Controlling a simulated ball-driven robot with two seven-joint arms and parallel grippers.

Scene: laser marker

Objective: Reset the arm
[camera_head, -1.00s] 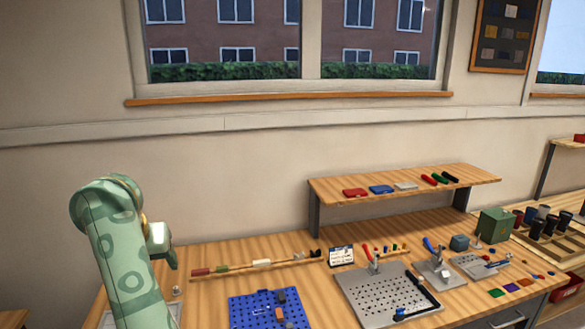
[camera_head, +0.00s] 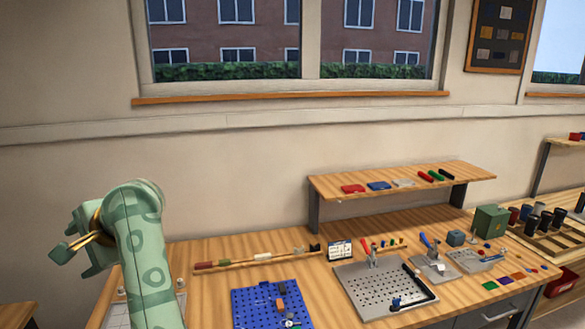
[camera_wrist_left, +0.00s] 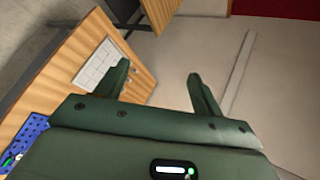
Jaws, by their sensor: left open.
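My left arm, pale green, rises at the left of the head view. Its gripper (camera_head: 72,250) points left, clear of the workbench (camera_head: 222,251). In the left wrist view the two dark green fingers of the left gripper (camera_wrist_left: 160,85) stand apart with nothing between them. Past them the wrist view shows the wooden bench edge and a pale wall. My right gripper is in neither view.
A blue pegboard (camera_head: 252,307) and a grey perforated plate (camera_head: 372,287) lie on the bench. A raised wooden shelf (camera_head: 330,184) behind them carries several small coloured pieces. A green box (camera_head: 490,221) stands at the right. The wall above the left bench is clear.

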